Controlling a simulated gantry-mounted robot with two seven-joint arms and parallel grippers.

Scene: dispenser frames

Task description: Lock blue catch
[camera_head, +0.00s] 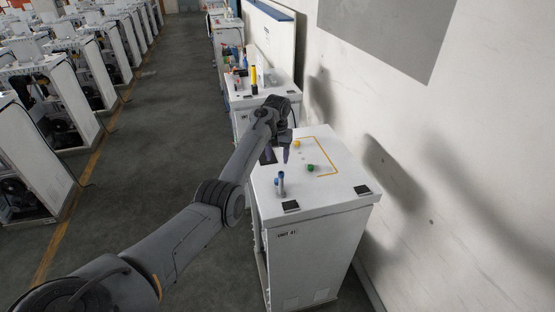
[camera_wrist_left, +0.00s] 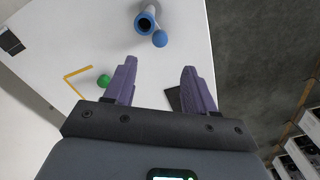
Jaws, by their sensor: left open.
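The blue catch (camera_head: 280,183) stands upright near the front left of the top of a white cabinet (camera_head: 325,196). In the left wrist view the catch (camera_wrist_left: 146,22) shows as a blue-rimmed hollow cylinder with a blue ball (camera_wrist_left: 160,39) at its side. My left gripper (camera_head: 287,157) is over the cabinet top, behind the catch in the head view. In the left wrist view its purple fingers (camera_wrist_left: 159,70) are spread and empty, with the catch ahead of the fingertips, apart from them. My right gripper is in neither view.
A green knob (camera_head: 310,168) and a yellow knob (camera_head: 297,143) sit on the cabinet top beside an orange-yellow line. Black pads (camera_head: 290,206) mark the front corners. A wall rises at the right. A cluttered bench (camera_head: 265,97) stands behind; open floor lies left.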

